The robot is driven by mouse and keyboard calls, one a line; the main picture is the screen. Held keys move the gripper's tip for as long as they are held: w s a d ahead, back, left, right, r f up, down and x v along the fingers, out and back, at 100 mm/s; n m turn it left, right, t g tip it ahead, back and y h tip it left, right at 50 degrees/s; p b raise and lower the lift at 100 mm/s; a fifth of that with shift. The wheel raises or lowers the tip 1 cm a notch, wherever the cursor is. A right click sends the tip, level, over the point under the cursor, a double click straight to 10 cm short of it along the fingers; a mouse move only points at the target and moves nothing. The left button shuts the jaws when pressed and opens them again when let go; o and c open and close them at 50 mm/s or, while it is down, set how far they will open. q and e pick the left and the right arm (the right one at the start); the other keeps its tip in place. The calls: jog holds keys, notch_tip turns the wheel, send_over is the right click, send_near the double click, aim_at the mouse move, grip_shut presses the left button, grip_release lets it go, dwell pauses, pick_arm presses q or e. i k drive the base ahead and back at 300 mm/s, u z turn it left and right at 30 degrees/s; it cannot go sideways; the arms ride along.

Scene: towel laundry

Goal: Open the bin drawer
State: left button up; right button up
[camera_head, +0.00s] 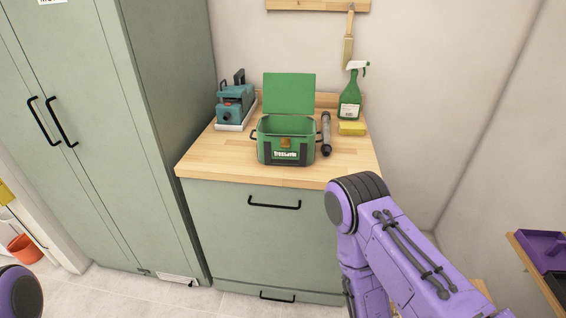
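A grey-green cabinet under a wooden worktop has a large shut front panel (255,245) with a black bar handle (274,203) near its top; this looks like the bin drawer. Below it is a low shut front with a second black handle (277,297) at the bottom edge of the view. My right arm comes in from the lower right and bends in front of the cabinet's right side, covering part of it. Its gripper is not in view. Only a small purple piece of my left arm shows at the lower left corner; the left gripper is out of view.
On the worktop (205,162) stand an open green toolbox (285,138), a teal machine (234,104), a dark flashlight-like tool (326,134), a spray bottle (350,98) and a yellow sponge (352,128). A tall cabinet (90,130) stands left. Tiled floor (130,293) in front is clear.

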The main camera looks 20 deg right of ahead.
aim_at(274, 236)
jog(key=k, duration=0.5)
jog(key=u, duration=0.9)
jog(key=i, duration=0.9)
jog(key=z, duration=2.45)
